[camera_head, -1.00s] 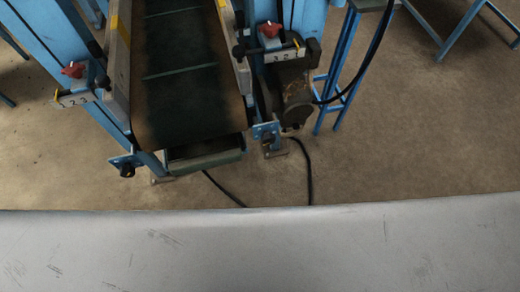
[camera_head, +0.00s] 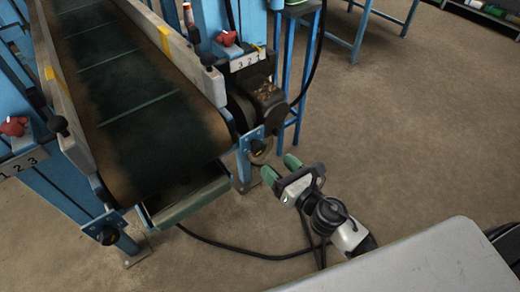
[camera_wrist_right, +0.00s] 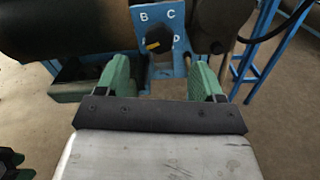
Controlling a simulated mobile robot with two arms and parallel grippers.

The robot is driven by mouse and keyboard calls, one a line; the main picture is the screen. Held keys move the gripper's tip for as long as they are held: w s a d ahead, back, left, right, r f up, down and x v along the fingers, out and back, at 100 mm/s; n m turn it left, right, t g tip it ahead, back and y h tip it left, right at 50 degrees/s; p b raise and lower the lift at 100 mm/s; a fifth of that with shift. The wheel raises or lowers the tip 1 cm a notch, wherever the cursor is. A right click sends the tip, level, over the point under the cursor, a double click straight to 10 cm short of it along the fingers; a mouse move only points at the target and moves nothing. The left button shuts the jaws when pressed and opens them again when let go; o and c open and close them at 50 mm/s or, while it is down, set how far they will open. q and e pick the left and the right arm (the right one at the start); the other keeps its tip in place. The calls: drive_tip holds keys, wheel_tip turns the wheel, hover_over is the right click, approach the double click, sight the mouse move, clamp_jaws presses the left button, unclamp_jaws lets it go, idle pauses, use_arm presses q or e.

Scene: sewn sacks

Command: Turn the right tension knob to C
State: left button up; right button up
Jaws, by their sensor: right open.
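The right tension knob (camera_head: 258,148) is a black knob with a yellow mark on a blue plate, at the right front corner of the conveyor. In the right wrist view the knob (camera_wrist_right: 158,40) shows with B and C above it and D at lower right; the lower-left letter is partly hidden. I cannot tell for sure which letter the mark points at. My right gripper (camera_head: 280,168) is open and empty, its green fingers apart and pointing at the plate, short of the knob. In the wrist view the right gripper (camera_wrist_right: 162,76) has the knob between and beyond its fingers.
The left tension knob (camera_head: 108,237) sits at the belt's left front corner. A green tray (camera_head: 190,205) hangs under the belt end (camera_head: 165,150). A motor (camera_head: 262,100) is behind the right plate. A black cable (camera_head: 240,250) lies on the floor. Open floor lies to the right.

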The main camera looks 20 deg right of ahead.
sight(261, 150)
use_arm(q)
drive_tip(key=f, duration=0.1)
drive_tip(key=s+f, duration=0.1)
drive_tip(key=f, duration=0.1)
drive_tip(key=shift+s+a+f+p, duration=0.15)
drive_tip(key=shift+s+f+p, duration=0.1)
drive_tip(key=shift+f+p, duration=0.15)
use_arm(e)
drive_tip(key=x, duration=0.7)
drive_tip(key=shift+w+a, duration=0.1)
drive_tip(key=shift+w, duration=0.05)
use_arm(q)
drive_tip(key=shift+r, duration=0.1)
use_arm(e)
drive_tip(key=c, duration=0.9)
drive_tip(key=shift+c, duration=0.2)
